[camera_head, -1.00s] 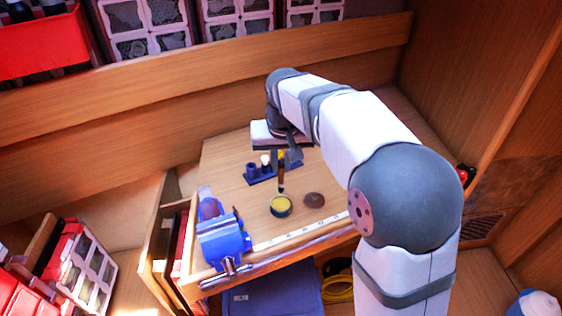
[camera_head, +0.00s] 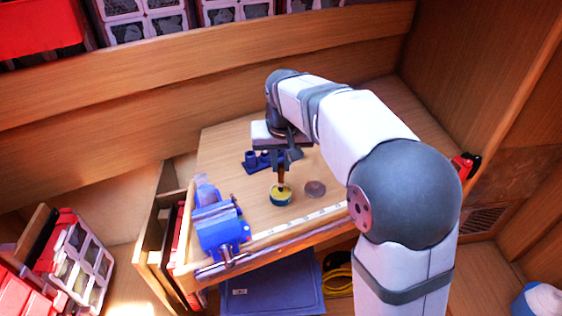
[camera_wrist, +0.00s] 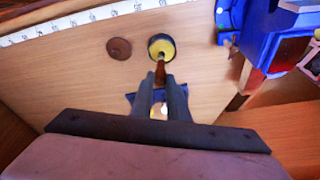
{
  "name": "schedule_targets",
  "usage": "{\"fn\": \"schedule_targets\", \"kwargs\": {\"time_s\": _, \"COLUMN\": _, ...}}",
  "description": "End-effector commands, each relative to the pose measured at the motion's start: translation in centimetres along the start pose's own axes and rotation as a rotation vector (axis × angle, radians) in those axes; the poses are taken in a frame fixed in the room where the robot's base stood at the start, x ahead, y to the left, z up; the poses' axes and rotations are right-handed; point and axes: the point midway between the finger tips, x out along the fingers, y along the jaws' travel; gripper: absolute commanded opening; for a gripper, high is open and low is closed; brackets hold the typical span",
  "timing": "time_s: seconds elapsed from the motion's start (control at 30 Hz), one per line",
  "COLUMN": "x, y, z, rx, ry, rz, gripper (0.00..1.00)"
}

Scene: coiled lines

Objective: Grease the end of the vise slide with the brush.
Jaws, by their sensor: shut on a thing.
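My gripper (camera_head: 285,160) is shut on the brush (camera_head: 281,176), which has a brown handle and points down. The brush's lower end is at the round grease tin (camera_head: 281,199), overlapping its yellow grease; I cannot tell how deep it reaches. The wrist view shows the fingers (camera_wrist: 161,88) around the brush (camera_wrist: 160,72), with the tin (camera_wrist: 154,40) just beyond. The blue vise (camera_head: 220,230) sits at the bench's front left corner, apart from the gripper. It also shows at upper right in the wrist view (camera_wrist: 262,40). The slide end is not clear.
A brown round lid (camera_head: 315,188) lies right of the tin. A blue holder (camera_head: 252,163) stands behind, partly hidden by my gripper. A white ruler strip (camera_head: 300,220) runs along the bench's front edge. Bare bench lies between tin and vise.

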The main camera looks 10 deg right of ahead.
Motion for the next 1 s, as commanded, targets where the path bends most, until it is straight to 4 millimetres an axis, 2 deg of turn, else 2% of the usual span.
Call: {"fn": "schedule_targets", "kwargs": {"time_s": 1.0, "x": 0.62, "y": 0.0, "z": 0.2, "rx": 0.0, "ry": 0.0, "rz": 0.0, "gripper": 0.0}}
